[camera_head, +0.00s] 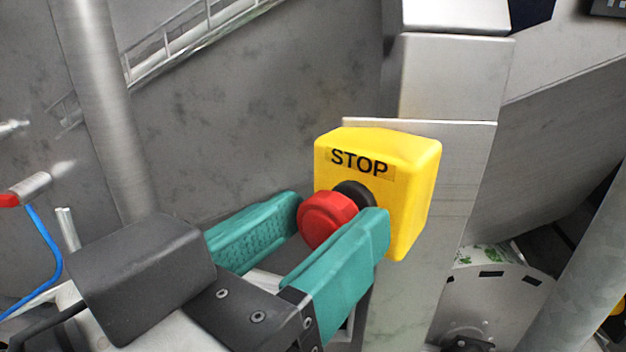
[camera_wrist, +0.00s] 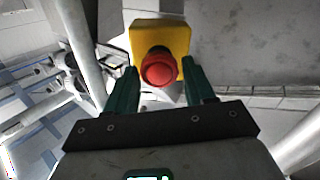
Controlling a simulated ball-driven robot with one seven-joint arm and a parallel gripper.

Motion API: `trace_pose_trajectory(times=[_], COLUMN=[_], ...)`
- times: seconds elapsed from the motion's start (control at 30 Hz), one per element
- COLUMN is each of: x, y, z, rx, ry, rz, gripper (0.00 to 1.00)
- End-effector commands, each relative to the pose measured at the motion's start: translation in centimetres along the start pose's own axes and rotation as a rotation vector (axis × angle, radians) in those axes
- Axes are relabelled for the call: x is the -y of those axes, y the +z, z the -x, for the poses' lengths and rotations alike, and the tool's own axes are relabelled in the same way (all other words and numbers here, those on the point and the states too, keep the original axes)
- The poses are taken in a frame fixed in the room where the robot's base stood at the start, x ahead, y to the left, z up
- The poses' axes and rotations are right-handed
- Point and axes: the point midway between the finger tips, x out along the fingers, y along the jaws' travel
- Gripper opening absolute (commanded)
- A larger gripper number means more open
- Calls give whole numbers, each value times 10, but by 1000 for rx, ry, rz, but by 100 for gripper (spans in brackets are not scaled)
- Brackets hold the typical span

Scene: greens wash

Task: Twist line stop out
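The line stop is a yellow box (camera_head: 412,190) marked STOP, with a red mushroom button (camera_head: 327,219) on a black collar (camera_head: 354,194). It is mounted on a grey metal post. My gripper (camera_head: 338,222) has teal fingers, one on each side of the red button. In the wrist view the red button (camera_wrist: 158,69) sits between the fingertips (camera_wrist: 160,76), with gaps visible on both sides. The gripper is open and not closed on the button. The near finger hides part of the button's lower right edge and the box's lower front.
The grey metal post (camera_head: 395,300) stands behind the box. A vertical pipe (camera_head: 108,110) is at the left, with a blue hose (camera_head: 48,250) and red-tipped fitting beside it. A metal chute with greens (camera_head: 487,254) is at the lower right. A plain grey wall panel is behind.

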Motion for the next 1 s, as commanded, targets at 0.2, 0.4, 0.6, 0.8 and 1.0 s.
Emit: trace_pose_trajectory(times=[0.2,0.4,0.6,0.8,1.0], x=[0,0,0,1,0], y=[0,0,1,4,6], z=[0,0,0,0,0], rx=[0,0,0,-1,-2], ry=[0,0,0,0,1], rz=[0,0,-16,-96,-240], gripper=[32,13,13,13,13])
